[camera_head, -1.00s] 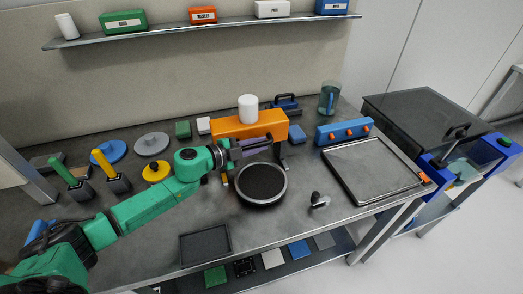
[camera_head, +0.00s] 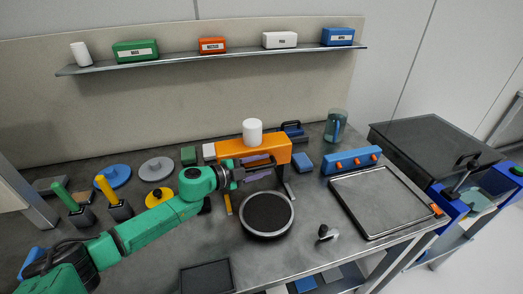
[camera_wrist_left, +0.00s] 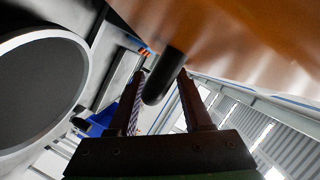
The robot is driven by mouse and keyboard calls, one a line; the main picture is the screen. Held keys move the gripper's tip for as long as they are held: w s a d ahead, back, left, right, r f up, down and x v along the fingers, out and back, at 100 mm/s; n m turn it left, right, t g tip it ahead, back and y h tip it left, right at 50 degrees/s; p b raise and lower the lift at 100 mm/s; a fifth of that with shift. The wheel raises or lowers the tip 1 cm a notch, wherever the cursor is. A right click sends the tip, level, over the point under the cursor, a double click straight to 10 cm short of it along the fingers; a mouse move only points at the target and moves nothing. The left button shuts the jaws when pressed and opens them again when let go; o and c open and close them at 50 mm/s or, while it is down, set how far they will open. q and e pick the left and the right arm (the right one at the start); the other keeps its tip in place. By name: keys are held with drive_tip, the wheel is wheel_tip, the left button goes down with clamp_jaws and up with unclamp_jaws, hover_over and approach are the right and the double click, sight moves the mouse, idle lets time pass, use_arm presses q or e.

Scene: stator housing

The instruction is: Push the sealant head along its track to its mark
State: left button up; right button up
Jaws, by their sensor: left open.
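An orange block with a white cylinder on top (camera_head: 252,132), which I take for the sealant head (camera_head: 235,150), stands behind a round black disc with a grey rim (camera_head: 267,214). My left gripper (camera_head: 272,166) is at the front face of the orange block, above and behind the disc. In the left wrist view its two fingers (camera_wrist_left: 162,78) are apart, with a dark rounded rod (camera_wrist_left: 163,80) hanging between them. Contact with the rod cannot be told. The orange underside (camera_wrist_left: 235,40) fills the upper right. My right gripper is out of view.
A blue block with orange knobs (camera_head: 352,162) and a framed plate (camera_head: 385,200) lie to the right. A small dark-and-grey part (camera_head: 326,234) lies right of the disc. Green and yellow handles (camera_head: 106,190) stand at the left. A black tray (camera_head: 207,277) is at the front edge.

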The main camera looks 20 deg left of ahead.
use_arm(q)
drive_tip(key=r, duration=0.2)
drive_tip(key=r+p, duration=0.1)
drive_tip(key=r, duration=0.1)
drive_tip(key=w+r, duration=0.1)
drive_tip(key=r, duration=0.2)
drive_tip(key=shift+a, duration=0.15)
wheel_tip(320, 180, up, 13)
drive_tip(key=p, duration=0.4)
hover_over(261, 145)
drive_tip(key=s+d, duration=0.2)
drive_tip(key=s, duration=0.3)
drive_tip(key=shift+s+a+f, duration=0.1)
drive_tip(key=shift+a+f, duration=0.1)
